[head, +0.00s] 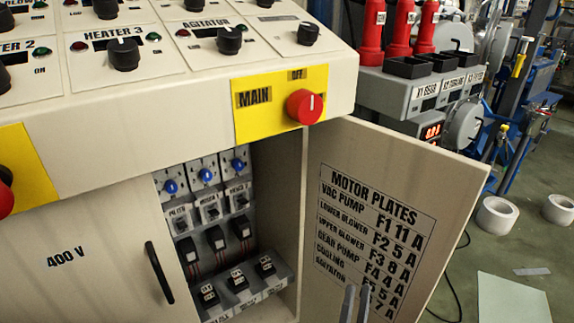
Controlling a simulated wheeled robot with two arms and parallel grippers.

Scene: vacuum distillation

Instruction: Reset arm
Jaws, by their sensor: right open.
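My right gripper (356,302) shows only as two grey fingertips at the bottom edge, in front of the open cabinet door (395,230). The fingers stand apart with nothing seen between them. The rest of that arm is out of frame. My left gripper is not in view. The control cabinet (90,225) fills the left and middle, with a red main switch (305,106) on a yellow plate. Its right door is swung open and bears a printed motor plates list.
Inside the cabinet are blue knobs (205,176) and black breakers (238,280). A black handle (158,272) sits on the closed left door. Red handles (398,28) stand on a grey unit behind. White rings (497,218) and a pale sheet (512,300) lie on the floor at right.

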